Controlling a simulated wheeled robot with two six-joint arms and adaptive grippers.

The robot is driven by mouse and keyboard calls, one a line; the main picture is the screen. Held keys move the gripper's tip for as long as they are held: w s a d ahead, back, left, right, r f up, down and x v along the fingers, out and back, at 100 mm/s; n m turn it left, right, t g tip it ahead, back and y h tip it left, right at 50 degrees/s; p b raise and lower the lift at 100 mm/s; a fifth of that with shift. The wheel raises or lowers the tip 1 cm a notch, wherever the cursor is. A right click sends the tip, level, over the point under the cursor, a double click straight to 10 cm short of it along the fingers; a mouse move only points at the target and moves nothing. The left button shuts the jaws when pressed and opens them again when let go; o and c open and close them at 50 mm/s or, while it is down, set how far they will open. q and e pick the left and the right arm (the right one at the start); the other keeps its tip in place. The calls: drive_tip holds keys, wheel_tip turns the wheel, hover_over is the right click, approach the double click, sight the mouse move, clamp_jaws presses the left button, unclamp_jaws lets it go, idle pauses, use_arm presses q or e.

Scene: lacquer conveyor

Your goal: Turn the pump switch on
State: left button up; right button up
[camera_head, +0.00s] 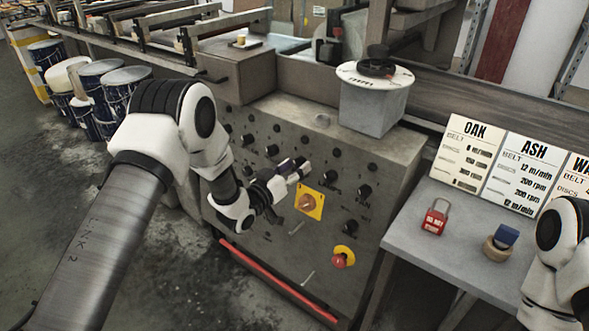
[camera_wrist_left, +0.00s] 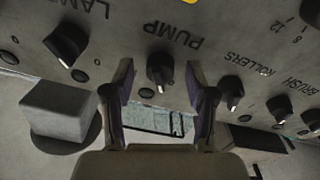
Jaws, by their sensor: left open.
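The pump switch (camera_wrist_left: 160,68) is a black rotary knob beside the upside-down PUMP label in the left wrist view. Its narrow end points toward the bottom of that picture; I cannot tell which setting this is. My left gripper (camera_wrist_left: 160,78) is open, with one finger on each side of the knob and gaps visible. In the head view my left gripper (camera_head: 299,171) is at the grey control panel (camera_head: 285,235), just above the yellow plate; I cannot make out the pump knob there. My right arm shows at the right edge, its gripper out of view.
The LAMP knob (camera_wrist_left: 66,45), ROLLERS knob (camera_wrist_left: 230,92) and BRUSH knob (camera_wrist_left: 279,108) flank the pump switch. A yellow-plated rotary switch (camera_head: 309,202) and a red stop button (camera_head: 341,260) sit lower.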

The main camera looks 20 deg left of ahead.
use_arm(q)
drive_tip(key=shift+d, duration=0.1)
drive_tip(key=shift+w+f, duration=0.1)
drive_tip(key=shift+c, duration=0.8)
clamp_jaws()
drive_tip(key=shift+m, duration=0.5)
drive_tip(key=m, duration=0.2)
drive_tip(key=m+h, duration=0.1)
drive_tip(key=m, duration=0.1)
drive_tip(key=m+g, duration=0.1)
drive_tip(key=m, duration=0.1)
drive_tip(key=shift+a+h+b, duration=0.3)
drive_tip(key=shift+b, duration=0.05)
drive_tip(key=m, duration=0.3)
drive_tip(key=m+g, duration=0.1)
drive_tip(key=m, duration=0.2)
drive_tip(key=shift+w+r, duration=0.1)
drive_tip(key=shift+r, duration=0.1)
drive_tip(key=shift+m, duration=0.3)
